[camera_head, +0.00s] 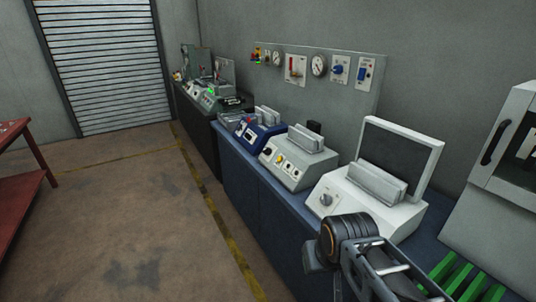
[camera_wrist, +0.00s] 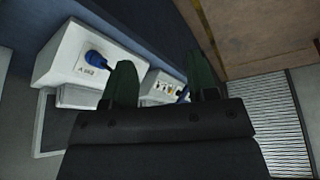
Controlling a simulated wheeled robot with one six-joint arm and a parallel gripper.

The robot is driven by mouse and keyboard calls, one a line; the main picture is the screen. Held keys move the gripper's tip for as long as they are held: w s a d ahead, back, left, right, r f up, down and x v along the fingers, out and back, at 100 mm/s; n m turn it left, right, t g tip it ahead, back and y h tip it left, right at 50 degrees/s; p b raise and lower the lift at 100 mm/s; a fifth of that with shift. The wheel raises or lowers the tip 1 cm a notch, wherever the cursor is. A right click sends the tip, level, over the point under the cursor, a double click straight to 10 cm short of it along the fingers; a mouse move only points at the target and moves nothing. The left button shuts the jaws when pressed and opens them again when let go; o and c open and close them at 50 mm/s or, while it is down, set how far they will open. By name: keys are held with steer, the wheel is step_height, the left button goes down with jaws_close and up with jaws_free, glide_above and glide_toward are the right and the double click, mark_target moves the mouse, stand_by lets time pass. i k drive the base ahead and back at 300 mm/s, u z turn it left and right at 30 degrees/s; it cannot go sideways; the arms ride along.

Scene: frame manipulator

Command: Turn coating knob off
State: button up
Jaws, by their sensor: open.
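A white machine (camera_head: 390,212) with an upright lid stands on the bench in the head view. A knob (camera_head: 326,199) sits on its front face. In the wrist view a white machine (camera_wrist: 62,52) at the upper left carries a blue knob (camera_wrist: 97,58) with a small label I cannot read. I cannot tell from the pictures which knob is the coating knob. My gripper (camera_wrist: 163,80) is open and empty, its two dark green fingers apart. The left finger shows just beside the blue knob, with no clear contact. The fingertips are not clear in the head view.
A white-grey machine (camera_head: 297,164) with small buttons and a blue machine (camera_head: 252,135) stand farther along the bench. A wall panel (camera_head: 350,98) with gauges and switches is behind. A red table (camera_head: 18,170) is at the left. The floor (camera_head: 125,215) between is clear.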

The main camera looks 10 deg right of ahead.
mark_target(267, 151)
steer(key=k, duration=0.55)
steer(key=u, duration=1)
steer(key=i, duration=1.3)
steer(key=u, duration=0.55)
steer(key=i, duration=1.25)
steer(key=z, duration=1.35)
steer(key=i, duration=0.95)
steer(key=z, duration=1)
